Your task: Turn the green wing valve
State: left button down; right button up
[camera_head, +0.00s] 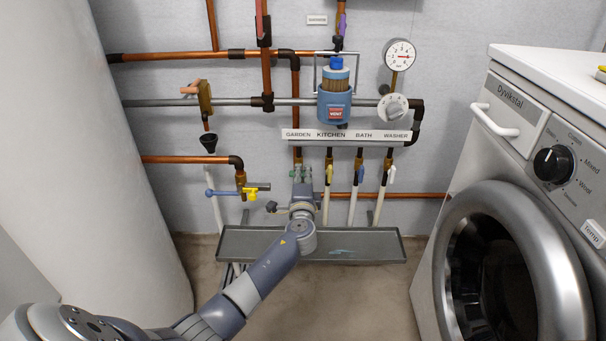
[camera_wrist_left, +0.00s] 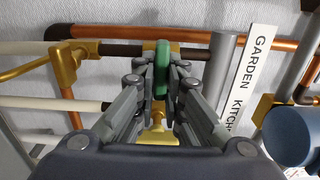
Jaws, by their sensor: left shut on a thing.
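The green wing valve (camera_wrist_left: 161,68) shows in the left wrist view as a green handle standing between my finger pads, on a brass body (camera_wrist_left: 158,128). My left gripper (camera_wrist_left: 162,82) is shut on it, with one finger on each side. In the head view, my left gripper (camera_head: 301,174) reaches up to the pipe below the GARDEN label, and its fingers mostly hide the green handle. My right gripper is in neither view.
To the right are yellow (camera_head: 329,174), blue (camera_head: 361,174) and white (camera_head: 392,174) handles on neighbouring pipes. A label strip (camera_head: 347,135) runs above. A grey tray (camera_head: 375,247) lies below. A washing machine (camera_head: 510,165) stands right, a white cylinder (camera_head: 95,130) left.

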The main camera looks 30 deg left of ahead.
pick_arm(q)
jog(key=shift+f, duration=0.1)
jog(key=c, duration=1.7)
grip_release()
jog(key=shift+s+d, duration=0.1)
jog(key=v, duration=1.2)
